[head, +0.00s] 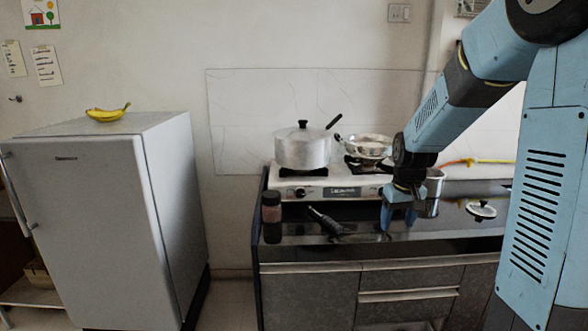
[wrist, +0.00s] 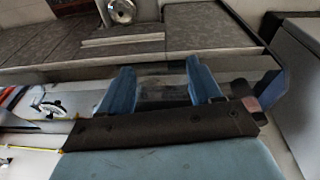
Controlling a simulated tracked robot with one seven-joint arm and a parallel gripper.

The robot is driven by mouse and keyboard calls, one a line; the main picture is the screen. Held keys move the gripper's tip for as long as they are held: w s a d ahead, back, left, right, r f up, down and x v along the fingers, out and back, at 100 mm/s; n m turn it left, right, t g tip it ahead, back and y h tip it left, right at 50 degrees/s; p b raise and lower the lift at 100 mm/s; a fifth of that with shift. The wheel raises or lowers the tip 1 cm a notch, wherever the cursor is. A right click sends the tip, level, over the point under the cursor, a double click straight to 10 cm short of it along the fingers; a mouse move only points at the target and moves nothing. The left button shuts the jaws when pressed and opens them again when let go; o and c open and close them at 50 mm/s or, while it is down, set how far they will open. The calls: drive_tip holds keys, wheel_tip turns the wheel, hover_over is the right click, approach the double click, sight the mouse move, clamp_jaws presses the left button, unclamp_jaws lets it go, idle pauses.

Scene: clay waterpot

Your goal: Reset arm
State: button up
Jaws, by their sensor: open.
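My gripper (head: 398,218) is over the dark counter top in the head view, pointing down, with its blue fingers apart. In the wrist view my gripper (wrist: 160,88) shows two blue fingers spread with nothing between them. A metal cup (head: 434,190) stands just right of and behind my gripper, partly hidden by it. I cannot tell whether they touch. No clay waterpot is clearly visible in either view.
A lidded pot (head: 303,150) and a metal pan (head: 368,147) are on the stove (head: 325,188). A dark jar (head: 271,208), a black tool (head: 326,222) and a lid (head: 481,210) lie around the counter. A fridge (head: 95,220) with bananas (head: 107,115) stands left.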

drive_tip(key=s+a+r+t, duration=0.1)
drive_tip(key=s+r, duration=0.3)
drive_tip(key=s, duration=0.4)
drive_tip(key=s+a+r+m+t, duration=0.1)
drive_tip(key=s+r, duration=0.4)
drive_tip(key=s, duration=0.3)
drive_tip(key=s+a+r+t, duration=0.1)
drive_tip(key=s+r, duration=0.3)
drive_tip(key=s, duration=0.5)
drive_tip(key=shift+a+r, duration=0.25)
drive_tip(key=shift+a, duration=0.2)
